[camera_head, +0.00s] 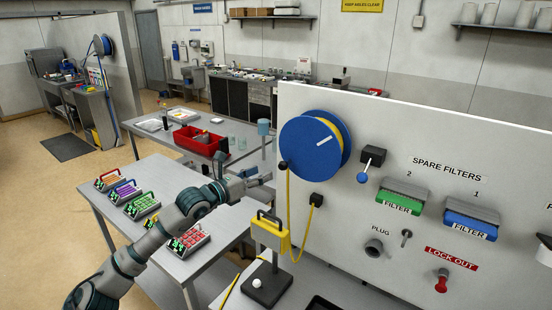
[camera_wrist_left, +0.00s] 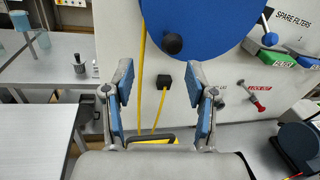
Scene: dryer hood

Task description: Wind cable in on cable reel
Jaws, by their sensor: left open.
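The blue cable reel (camera_head: 308,148) is mounted on the white panel, with yellow cable wound behind its face. Its black knob (camera_wrist_left: 172,43) sits near the rim; in the head view it is at the reel's lower left (camera_head: 283,165). Yellow cable (camera_head: 290,205) hangs below the reel beside a yellow box with a handle (camera_head: 268,233). My left gripper (camera_head: 262,184) is in front of the panel, just below and left of the reel. In the left wrist view its blue-padded fingers (camera_wrist_left: 160,88) are apart and empty, with the knob beyond them. My right gripper is not seen.
A black block with a blue-knobbed lever (camera_head: 367,165) is right of the reel, near the green filter (camera_head: 400,203) and blue filter (camera_head: 470,226). A black-based stand (camera_head: 267,285) is below. A table with several colored keypad boxes (camera_head: 145,205) is at left.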

